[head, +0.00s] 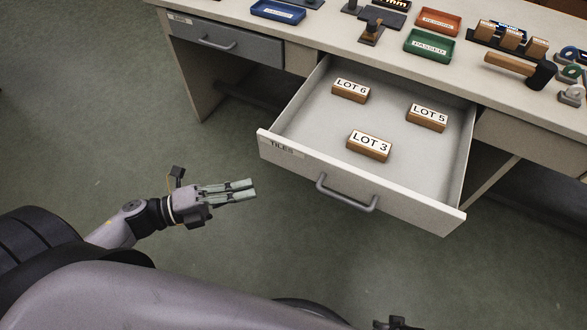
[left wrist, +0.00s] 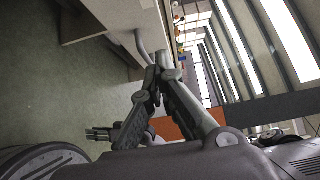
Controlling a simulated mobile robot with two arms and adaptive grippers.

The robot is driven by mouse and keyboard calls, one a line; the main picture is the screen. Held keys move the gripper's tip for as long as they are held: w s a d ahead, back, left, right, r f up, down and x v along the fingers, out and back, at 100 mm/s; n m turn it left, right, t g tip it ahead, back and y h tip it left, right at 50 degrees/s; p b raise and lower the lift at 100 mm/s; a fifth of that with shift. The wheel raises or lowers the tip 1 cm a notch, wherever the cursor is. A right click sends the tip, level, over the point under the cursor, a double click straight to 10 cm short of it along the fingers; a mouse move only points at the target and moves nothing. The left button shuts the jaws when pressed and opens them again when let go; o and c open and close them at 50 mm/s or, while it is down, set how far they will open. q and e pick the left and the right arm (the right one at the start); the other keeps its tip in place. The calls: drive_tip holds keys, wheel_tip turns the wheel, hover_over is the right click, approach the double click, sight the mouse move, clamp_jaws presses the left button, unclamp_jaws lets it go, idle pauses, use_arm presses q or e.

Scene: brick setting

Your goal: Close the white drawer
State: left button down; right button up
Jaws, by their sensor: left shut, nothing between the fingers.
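The white drawer (head: 400,195), labelled TILES, stands pulled far out of the desk. Its grey bar handle (head: 346,194) is on the front panel; in the left wrist view the handle (left wrist: 141,46) shows just beyond my fingertips. Inside lie three wooden blocks: LOT 6 (head: 350,92), LOT 5 (head: 427,118) and LOT 3 (head: 369,146). My left gripper (head: 254,189) is shut and empty, left of the drawer front in the head view and apart from it. In the left wrist view a dark gripper-like part (left wrist: 98,134), probably my right gripper, shows small; its jaws are unclear.
A grey-fronted drawer (head: 225,42) at the left is closed. The desk top (head: 330,30) holds blue, red and green trays, a hammer (head: 522,68) and other tools. The floor (head: 90,120) before the desk is clear.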

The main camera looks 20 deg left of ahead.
use_arm(q)
approach(316, 160)
drive_tip(key=d, duration=0.4)
drive_tip(key=w, duration=0.2)
drive_tip(key=shift+w+a, duration=0.15)
drive_tip(key=shift+w, duration=0.25)
use_arm(e)
drive_tip(key=shift+w+r, duration=0.2)
drive_tip(key=shift+r, duration=0.05)
